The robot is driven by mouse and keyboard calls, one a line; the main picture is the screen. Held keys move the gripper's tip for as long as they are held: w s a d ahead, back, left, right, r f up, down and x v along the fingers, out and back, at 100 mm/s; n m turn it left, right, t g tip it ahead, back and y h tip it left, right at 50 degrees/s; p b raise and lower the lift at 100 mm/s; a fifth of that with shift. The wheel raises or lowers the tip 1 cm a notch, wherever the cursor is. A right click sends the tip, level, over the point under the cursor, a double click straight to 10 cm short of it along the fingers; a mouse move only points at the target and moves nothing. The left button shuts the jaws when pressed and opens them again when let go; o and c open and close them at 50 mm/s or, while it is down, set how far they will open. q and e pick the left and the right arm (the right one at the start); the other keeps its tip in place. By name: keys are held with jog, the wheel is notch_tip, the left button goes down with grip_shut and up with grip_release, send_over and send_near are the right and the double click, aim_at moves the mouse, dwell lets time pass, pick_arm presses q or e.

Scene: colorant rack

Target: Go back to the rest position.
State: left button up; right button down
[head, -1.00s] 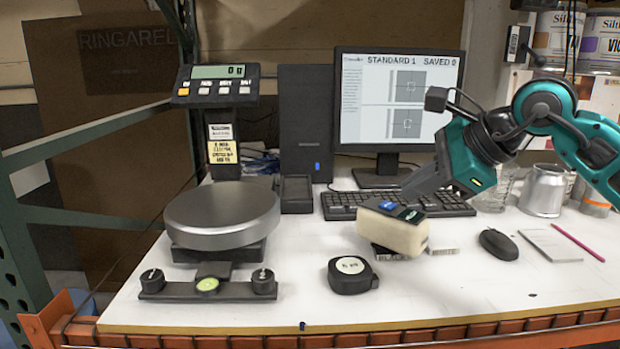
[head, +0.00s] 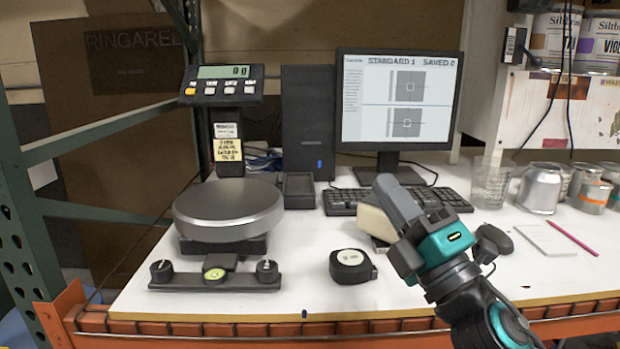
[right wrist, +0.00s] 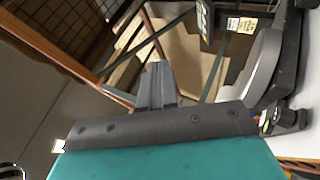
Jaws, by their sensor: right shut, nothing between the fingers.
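My right gripper (head: 390,188) is in front of the keyboard in the head view, its arm coming up from the lower right. Its fingers are together with nothing between them. In the right wrist view the closed fingers (right wrist: 158,85) point up over open space, with the scale to their right. A cream hand-held device (head: 373,224) stands on the table behind my right gripper, which hides much of it. I cannot tell from the head view whether they touch. My left gripper is not in view.
A scale with a round grey pan (head: 228,210) stands at the left. A tape measure (head: 352,267) lies near the front edge. The keyboard (head: 340,203), monitor (head: 398,100), glass (head: 491,184) and metal cans (head: 540,188) are behind. The table's front right is mostly clear.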

jog(key=s+d+f+m+g+h, duration=0.2)
jog(key=d+f+m+h, duration=0.15)
jog(key=f+m, duration=0.3)
jog(key=s+d+f+m+g+h, duration=0.1)
jog(key=d+f+m+g+h, duration=0.15)
jog(key=f+m+h, duration=0.45)
jog(key=s+d+f+m+g+h, duration=0.25)
jog(key=d+f+m, duration=0.2)
jog(key=f, duration=0.35)
jog(key=s+f+m+g+y, duration=0.1)
jog(key=s+f+m+g, duration=0.2)
jog(key=s+f+g, duration=0.5)
jog(key=s+f+m+g, duration=0.25)
jog(key=s+f, duration=0.35)
jog(key=s, duration=0.5)
pick_arm(q)
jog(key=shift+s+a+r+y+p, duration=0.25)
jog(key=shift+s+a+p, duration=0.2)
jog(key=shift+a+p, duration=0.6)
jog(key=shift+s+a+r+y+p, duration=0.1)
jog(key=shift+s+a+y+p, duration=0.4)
jog(key=shift+p, duration=1.05)
pick_arm(e)
jog(key=w+a+f+t+y, duration=0.1)
jog(key=w+a+f+t, duration=0.2)
jog(key=w+t, duration=0.4)
jog(key=shift+a+f+y, duration=0.15)
jog(key=shift+f+y, duration=0.25)
jog(key=shift+f, duration=0.3)
